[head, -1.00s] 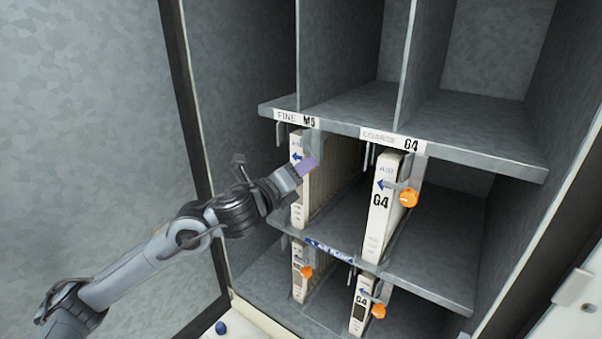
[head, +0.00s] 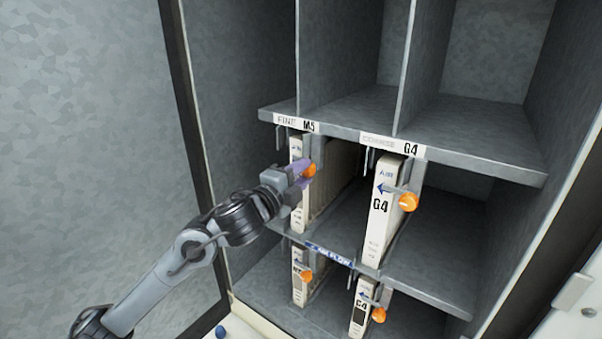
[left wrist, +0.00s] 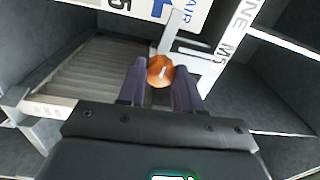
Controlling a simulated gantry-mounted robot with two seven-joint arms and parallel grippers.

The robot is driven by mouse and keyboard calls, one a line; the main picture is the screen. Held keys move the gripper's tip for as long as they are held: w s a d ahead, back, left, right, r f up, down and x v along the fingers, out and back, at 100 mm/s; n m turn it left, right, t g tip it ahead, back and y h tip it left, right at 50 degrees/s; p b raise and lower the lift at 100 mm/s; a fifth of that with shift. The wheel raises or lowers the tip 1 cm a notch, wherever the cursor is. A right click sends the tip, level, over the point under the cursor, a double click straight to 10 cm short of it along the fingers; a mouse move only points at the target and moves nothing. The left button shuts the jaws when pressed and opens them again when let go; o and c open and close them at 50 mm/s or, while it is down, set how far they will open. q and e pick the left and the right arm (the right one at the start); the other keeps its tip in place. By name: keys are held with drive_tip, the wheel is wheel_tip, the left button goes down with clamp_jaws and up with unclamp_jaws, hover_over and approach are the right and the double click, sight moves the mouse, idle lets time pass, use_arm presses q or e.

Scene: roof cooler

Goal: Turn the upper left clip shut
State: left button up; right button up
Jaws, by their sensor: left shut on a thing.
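The upper left clip has a round orange knob (head: 310,170) in front of the cream M5 filter (head: 297,215) in the upper left bay. My left gripper (head: 301,175) is at this knob, its purple fingers shut on it. In the left wrist view the knob (left wrist: 160,71) sits between the two fingertips, and a grey bar (left wrist: 171,36) runs from it across the filter's printed face. In the head view my gripper hides part of the clip and the filter's arrow. My right gripper is not in view.
The upper right clip (head: 408,202) has its bar across the G4 filter (head: 381,218). Two more orange-knobbed clips (head: 306,276) (head: 378,314) are in the lower bays. The labelled shelf edge (head: 345,135) runs just above. The compartments above are empty.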

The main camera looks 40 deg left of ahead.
use_arm(q)
drive_tip(key=shift+n, duration=0.6)
drive_tip(key=o, duration=1)
drive_tip(key=shift+o, duration=0.2)
drive_tip(key=shift+s, duration=0.15)
drive_tip(key=shift+s+f, duration=0.1)
drive_tip(key=shift+s, duration=0.15)
drive_tip(key=s+d, duration=0.1)
drive_tip(key=s, duration=0.9)
drive_tip(key=shift+d+f+b, duration=0.15)
drive_tip(key=shift+d+b, duration=0.2)
